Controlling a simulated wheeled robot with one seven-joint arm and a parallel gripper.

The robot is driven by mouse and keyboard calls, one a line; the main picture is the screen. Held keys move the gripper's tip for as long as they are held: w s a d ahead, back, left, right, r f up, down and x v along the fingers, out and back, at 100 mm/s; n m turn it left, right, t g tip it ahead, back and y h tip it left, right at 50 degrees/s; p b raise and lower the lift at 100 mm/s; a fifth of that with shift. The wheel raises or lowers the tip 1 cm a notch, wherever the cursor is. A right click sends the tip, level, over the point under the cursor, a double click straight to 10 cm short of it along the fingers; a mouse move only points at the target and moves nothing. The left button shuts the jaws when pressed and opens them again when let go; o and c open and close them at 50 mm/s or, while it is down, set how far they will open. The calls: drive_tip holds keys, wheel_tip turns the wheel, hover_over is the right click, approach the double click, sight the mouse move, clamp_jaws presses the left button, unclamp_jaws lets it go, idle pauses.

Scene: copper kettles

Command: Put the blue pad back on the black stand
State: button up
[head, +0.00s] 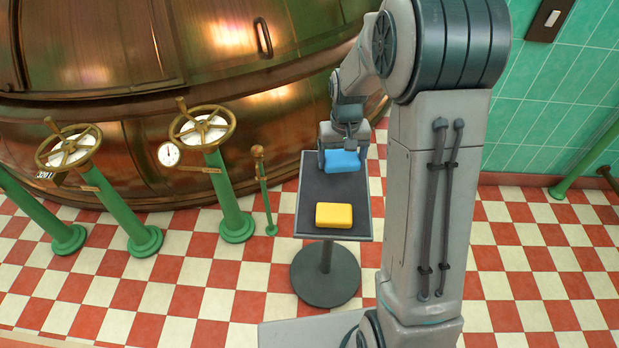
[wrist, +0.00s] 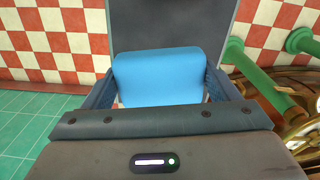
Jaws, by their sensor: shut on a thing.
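The blue pad (head: 342,161) is between the fingers of my gripper (head: 341,154), at the far end of the black stand (head: 333,189). In the wrist view the blue pad (wrist: 168,72) fills the gap between the two fingers, and my gripper (wrist: 162,84) is shut on it. The flat dark top of the black stand (wrist: 172,24) shows beyond the pad there. I cannot tell whether the pad touches the stand top or hangs just above it.
A yellow block (head: 334,215) lies on the near end of the stand top. Green posts with brass handwheels (head: 202,127) and a large copper kettle (head: 250,100) stand to the left and behind. The checkered floor (head: 540,270) at right is clear.

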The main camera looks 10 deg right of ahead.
drive_tip(key=s+d+r+m, duration=0.2)
drive_tip(key=s+d+r, duration=0.1)
drive_tip(key=s+d, duration=0.5)
drive_tip(key=b, duration=0.3)
hover_over(334, 190)
wheel_tip(334, 190, down, 7)
drive_tip(key=shift+f, duration=0.2)
drive_tip(key=shift+f+b, duration=0.7)
drive_tip(key=shift+f, duration=1.2)
